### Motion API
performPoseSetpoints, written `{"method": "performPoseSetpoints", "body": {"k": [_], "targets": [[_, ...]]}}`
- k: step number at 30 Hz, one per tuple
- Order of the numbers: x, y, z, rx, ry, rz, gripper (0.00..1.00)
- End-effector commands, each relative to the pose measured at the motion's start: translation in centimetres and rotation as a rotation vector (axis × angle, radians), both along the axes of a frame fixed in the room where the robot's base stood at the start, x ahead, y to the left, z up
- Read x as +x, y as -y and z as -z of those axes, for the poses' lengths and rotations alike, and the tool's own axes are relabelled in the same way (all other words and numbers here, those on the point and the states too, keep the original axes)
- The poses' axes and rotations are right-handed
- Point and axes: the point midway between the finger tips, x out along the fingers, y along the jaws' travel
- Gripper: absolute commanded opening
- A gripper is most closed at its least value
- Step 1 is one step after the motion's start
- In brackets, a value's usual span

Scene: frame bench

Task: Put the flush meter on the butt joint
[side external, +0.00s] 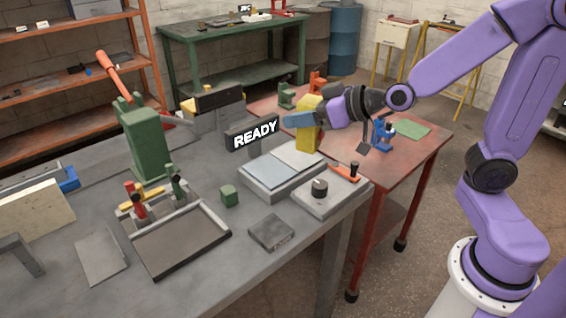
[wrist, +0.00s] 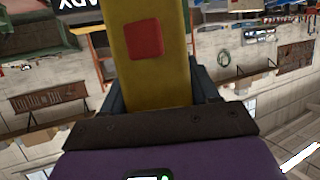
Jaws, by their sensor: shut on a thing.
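The flush meter looks to be the yellow block (side external: 309,138), upright in the side view. In the wrist view the yellow body (wrist: 150,80) fills the middle and shows a red square. My gripper (side external: 308,118) is shut on it, with fingers at both sides. The butt joint looks to be the seam between two pale plates (side external: 272,172) on a grey base on the bench. The block's lower end is at the back right of the plates; I cannot tell whether it touches them. The wrist view does not show the joint.
A black READY sign (side external: 252,134) stands just behind the plates. A block with a black knob (side external: 320,188) and an orange-handled tool (side external: 345,173) are at front right. A red table (side external: 420,150) stands behind.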

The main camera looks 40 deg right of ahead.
Motion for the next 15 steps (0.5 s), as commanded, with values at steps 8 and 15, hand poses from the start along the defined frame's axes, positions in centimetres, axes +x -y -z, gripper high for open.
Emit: {"method": "performPoseSetpoints", "body": {"k": [8, 15], "targets": [[0.5, 3.5, 0.7, -0.002, 0.000, -0.011, 0.25], [0.6, 5.7, 1.3, 0.000, 0.001, -0.013, 0.25]]}}
